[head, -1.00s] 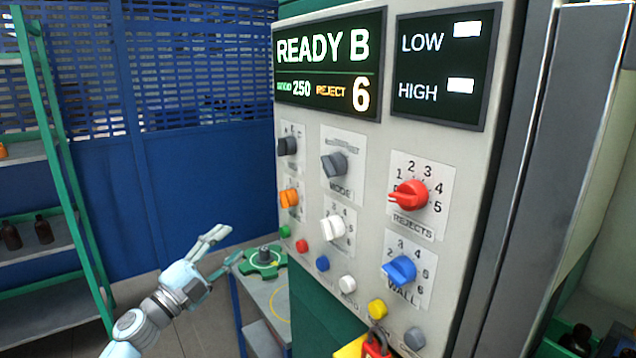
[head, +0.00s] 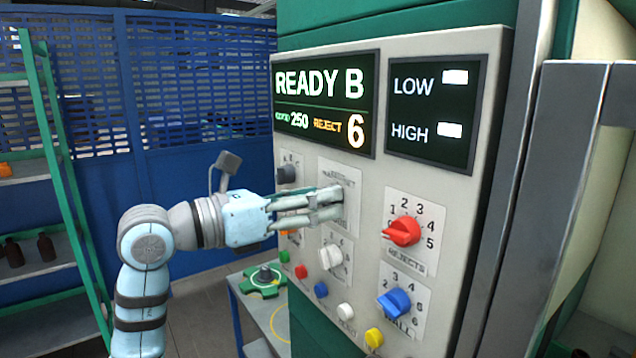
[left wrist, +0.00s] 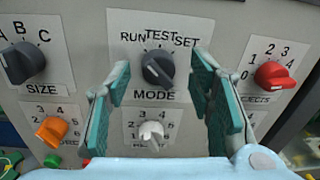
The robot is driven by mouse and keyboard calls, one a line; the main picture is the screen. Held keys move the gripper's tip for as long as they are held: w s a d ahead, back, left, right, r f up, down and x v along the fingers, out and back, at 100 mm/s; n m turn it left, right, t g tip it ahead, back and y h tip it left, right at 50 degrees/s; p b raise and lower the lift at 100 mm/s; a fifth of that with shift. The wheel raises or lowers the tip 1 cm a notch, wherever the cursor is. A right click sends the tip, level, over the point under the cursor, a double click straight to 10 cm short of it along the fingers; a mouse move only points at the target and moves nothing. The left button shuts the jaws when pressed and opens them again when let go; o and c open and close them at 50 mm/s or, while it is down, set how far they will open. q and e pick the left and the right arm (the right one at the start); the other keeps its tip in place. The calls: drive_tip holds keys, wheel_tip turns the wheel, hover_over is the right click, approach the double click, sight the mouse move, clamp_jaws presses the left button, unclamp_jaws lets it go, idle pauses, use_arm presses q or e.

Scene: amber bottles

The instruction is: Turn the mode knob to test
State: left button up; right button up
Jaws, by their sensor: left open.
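The dark grey mode knob (left wrist: 158,68) sits on its white plate, with RUN, TEST and SET above it and MODE below. Its bar slants from upper left to lower right, its upper end on the RUN side; I cannot make out a pointer mark. My left gripper (left wrist: 161,72) is open, with one finger on each side of the knob and a gap to it on both sides. In the head view, my left gripper (head: 338,206) reaches the panel from the left and hides the knob. My right gripper is not in view.
The panel (head: 368,190) also carries a size knob (left wrist: 22,62), an orange knob (left wrist: 52,130), a white knob (left wrist: 151,133), a red rejects knob (head: 403,231) and a blue wall knob (head: 394,302). Several push buttons line its lower edge. A green shelf stands left.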

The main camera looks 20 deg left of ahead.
use_arm(q)
drive_tip(key=shift+w+d, duration=0.2)
drive_tip(key=shift+w, duration=0.1)
drive_tip(key=shift+f, duration=0.1)
clamp_jaws()
